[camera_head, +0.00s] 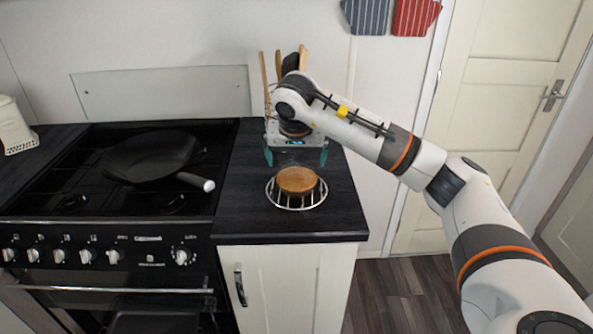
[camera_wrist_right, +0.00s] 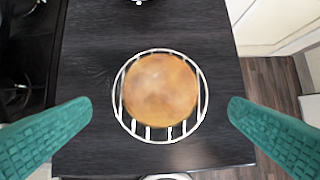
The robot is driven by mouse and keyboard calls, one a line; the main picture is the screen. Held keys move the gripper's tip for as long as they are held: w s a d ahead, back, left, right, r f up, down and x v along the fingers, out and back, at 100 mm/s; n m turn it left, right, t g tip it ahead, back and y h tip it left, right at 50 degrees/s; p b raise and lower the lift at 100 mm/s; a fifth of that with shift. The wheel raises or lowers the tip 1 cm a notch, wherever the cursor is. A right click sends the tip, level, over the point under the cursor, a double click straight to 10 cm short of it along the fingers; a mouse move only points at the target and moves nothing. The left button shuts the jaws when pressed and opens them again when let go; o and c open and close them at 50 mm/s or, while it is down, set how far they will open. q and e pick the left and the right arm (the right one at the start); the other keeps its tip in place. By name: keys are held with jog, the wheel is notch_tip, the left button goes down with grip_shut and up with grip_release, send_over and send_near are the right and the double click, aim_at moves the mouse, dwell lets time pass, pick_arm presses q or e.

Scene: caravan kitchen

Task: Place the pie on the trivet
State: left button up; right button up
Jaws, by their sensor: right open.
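The pie (camera_head: 296,180) is round and golden brown. It rests on the round wire trivet (camera_head: 271,194) on the dark counter. In the right wrist view the pie (camera_wrist_right: 160,89) sits inside the ring of the trivet (camera_wrist_right: 204,105), a little toward its upper side. My right gripper (camera_head: 296,160) is open and empty, above and behind the pie. In the right wrist view its teal fingers (camera_wrist_right: 160,118) stand wide apart on either side of the trivet, touching neither it nor the pie. My left gripper is not in view.
A stove (camera_head: 110,215) with a dark pan (camera_head: 150,156) is to the left; the pan's handle points toward the counter. Utensils (camera_head: 265,75) stand at the back behind my right gripper. The counter (camera_head: 290,226) is clear in front of the trivet, up to its front edge.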

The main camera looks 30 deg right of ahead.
jog(key=v, duration=0.4)
dwell(1.4)
